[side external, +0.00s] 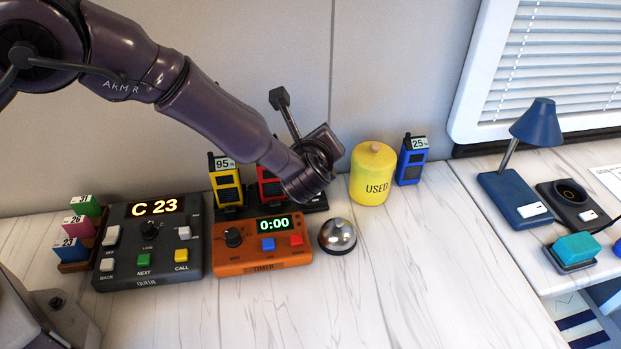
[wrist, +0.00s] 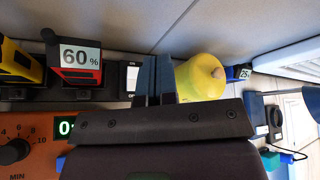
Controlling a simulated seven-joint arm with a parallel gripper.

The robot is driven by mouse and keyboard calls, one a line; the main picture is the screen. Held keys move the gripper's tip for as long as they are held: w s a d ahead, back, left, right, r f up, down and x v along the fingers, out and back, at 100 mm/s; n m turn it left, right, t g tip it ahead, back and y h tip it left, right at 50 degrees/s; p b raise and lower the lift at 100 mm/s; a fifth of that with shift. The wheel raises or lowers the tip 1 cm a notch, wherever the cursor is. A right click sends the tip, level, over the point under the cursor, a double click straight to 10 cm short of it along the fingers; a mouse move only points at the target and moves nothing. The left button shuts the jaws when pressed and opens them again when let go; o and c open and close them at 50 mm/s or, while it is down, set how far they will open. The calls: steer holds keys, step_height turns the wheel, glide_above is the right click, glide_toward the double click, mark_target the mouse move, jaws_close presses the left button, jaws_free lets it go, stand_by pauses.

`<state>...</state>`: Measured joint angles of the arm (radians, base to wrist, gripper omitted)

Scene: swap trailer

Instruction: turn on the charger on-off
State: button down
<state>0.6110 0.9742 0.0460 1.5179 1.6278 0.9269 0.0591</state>
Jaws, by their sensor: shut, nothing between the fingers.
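The charger (side external: 318,203) is a long dark base behind the orange timer, with a yellow radio (side external: 226,187) reading 95% and a red radio (side external: 266,188) standing in it. In the wrist view the red radio (wrist: 77,62) reads 60%. A pale panel (wrist: 131,76) shows at the charger's right end, beside my fingers. The on-off switch is too small or covered to tell its position. My gripper (wrist: 154,80) is shut and empty, at the charger's right end. In the side view my wrist hides part of the charger and the fingertips.
The orange timer (side external: 262,246) stands in front of the charger, with the grey queue box (side external: 150,270) to its left. A silver bell (side external: 338,237), a yellow USED jar (side external: 371,175) and a blue radio (side external: 412,160) are to the right. The table front is clear.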

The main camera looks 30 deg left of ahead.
steer(key=shift+w+a+f, duration=0.35)
steer(key=shift+f, duration=1.05)
steer(key=shift+w+a+f, duration=0.35)
steer(key=shift+a+f, duration=0.05)
steer(key=shift+f, duration=0.95)
steer(key=shift+w+a+f, duration=0.35)
steer(key=shift+f, duration=1.05)
steer(key=shift+w+a+f, duration=0.1)
steer(key=shift+f, duration=0.3)
steer(key=shift+a+f, duration=0.1)
steer(key=shift+f, duration=0.25)
steer(key=shift+r, duration=0.1)
steer(key=shift+d+r, duration=0.2)
steer(key=shift+r, duration=0.5)
steer(key=shift+s+d+r, duration=0.2)
steer(key=shift+s+r, duration=0.05)
steer(key=shift+r, duration=0.55)
steer(key=shift+s+d+r, duration=0.2)
steer(key=shift+s+r, duration=0.05)
steer(key=shift+r, duration=0.5)
steer(key=shift+s+d+r, duration=0.2)
steer(key=shift+s+r, duration=0.05)
steer(key=shift+r, duration=0.55)
